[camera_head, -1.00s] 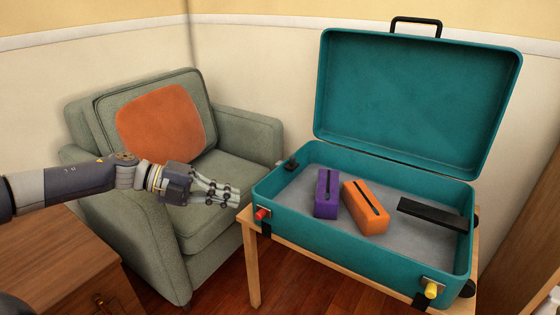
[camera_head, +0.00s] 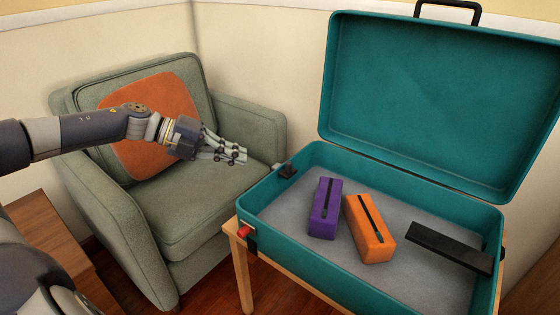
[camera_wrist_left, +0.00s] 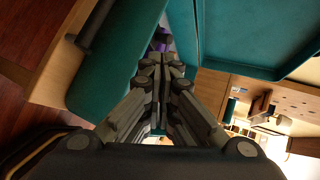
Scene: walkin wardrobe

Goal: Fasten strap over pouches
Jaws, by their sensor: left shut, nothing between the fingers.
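An open teal suitcase (camera_head: 305,285) holds a purple pouch (camera_head: 324,208) and an orange pouch (camera_head: 369,229), lying side by side on its grey floor. A stiff black strap (camera_head: 448,246) sticks in from the right wall, apart from the pouches. A small black buckle piece (camera_head: 287,171) sits at the inner left wall. My left gripper (camera_head: 238,157) is shut and empty, left of the suitcase, in front of the armchair. In the left wrist view its fingertips (camera_wrist_left: 160,62) are together, with a bit of the purple pouch (camera_wrist_left: 160,43) beyond. My right gripper is not in view.
The suitcase stands on a wooden table (camera_head: 240,268), its lid (camera_head: 430,105) raised at the back. A green armchair (camera_head: 195,205) with an orange cushion (camera_head: 130,165) stands to the left. A wooden cabinet (camera_head: 45,225) is at lower left.

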